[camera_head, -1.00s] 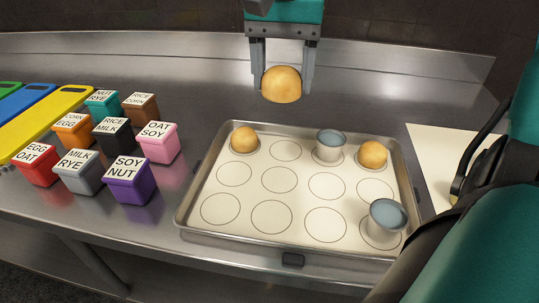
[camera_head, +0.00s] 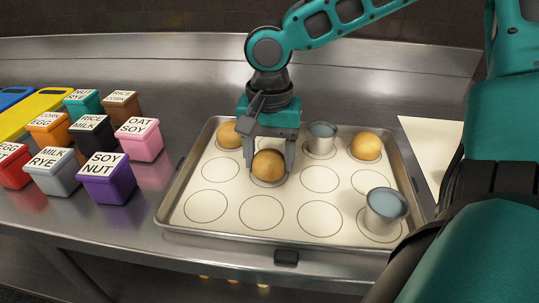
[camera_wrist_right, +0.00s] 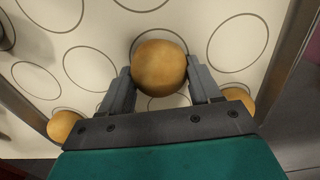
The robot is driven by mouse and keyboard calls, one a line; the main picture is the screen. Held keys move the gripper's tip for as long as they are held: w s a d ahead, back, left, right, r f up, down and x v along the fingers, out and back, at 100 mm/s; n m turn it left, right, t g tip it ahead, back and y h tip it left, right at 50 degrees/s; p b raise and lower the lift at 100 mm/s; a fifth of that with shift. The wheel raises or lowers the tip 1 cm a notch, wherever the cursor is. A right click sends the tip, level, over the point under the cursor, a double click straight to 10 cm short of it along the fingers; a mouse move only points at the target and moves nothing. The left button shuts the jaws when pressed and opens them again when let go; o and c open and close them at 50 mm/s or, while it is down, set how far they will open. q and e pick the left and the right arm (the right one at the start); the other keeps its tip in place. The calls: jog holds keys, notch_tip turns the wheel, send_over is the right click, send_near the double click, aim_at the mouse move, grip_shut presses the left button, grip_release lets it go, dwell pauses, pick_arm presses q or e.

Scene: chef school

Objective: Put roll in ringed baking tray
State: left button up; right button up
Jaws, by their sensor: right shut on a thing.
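My right gripper (camera_head: 268,160) is shut on a round golden roll (camera_head: 268,167), low over the ringed baking tray (camera_head: 166,205). The roll also shows between the fingers in the right wrist view (camera_wrist_right: 159,67). It is over the second column of rings from the left, around the back and middle rows; I cannot tell whether it touches the tray. A second roll (camera_head: 229,134) is in the back left ring, partly hidden by my gripper. A third roll (camera_head: 366,146) is in the back right ring. My left gripper is not in view.
Two grey-blue cups stand on the tray, one at the back (camera_head: 321,139) and one at the front right (camera_head: 386,207). Several labelled boxes, such as the purple one (camera_head: 107,178), stand left. A white board (camera_head: 428,140) lies right. Several middle and front rings are empty.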

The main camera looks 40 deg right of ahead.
aim_at(269, 151)
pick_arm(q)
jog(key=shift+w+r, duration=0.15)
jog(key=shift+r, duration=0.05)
pick_arm(e)
jog(key=shift+f, duration=0.15)
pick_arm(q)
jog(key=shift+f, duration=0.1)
pick_arm(e)
jog(key=shift+f, duration=0.1)
jog(key=o, duration=1)
jog(key=shift+o, duration=0.2)
jog(key=shift+r, duration=0.3)
notch_tip(269, 151, up, 11)
jog(key=p, duration=0.3)
jog(key=shift+f, duration=0.15)
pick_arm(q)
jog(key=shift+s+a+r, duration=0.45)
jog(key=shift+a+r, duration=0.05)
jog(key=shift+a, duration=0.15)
pick_arm(e)
jog(key=shift+r, duration=0.5)
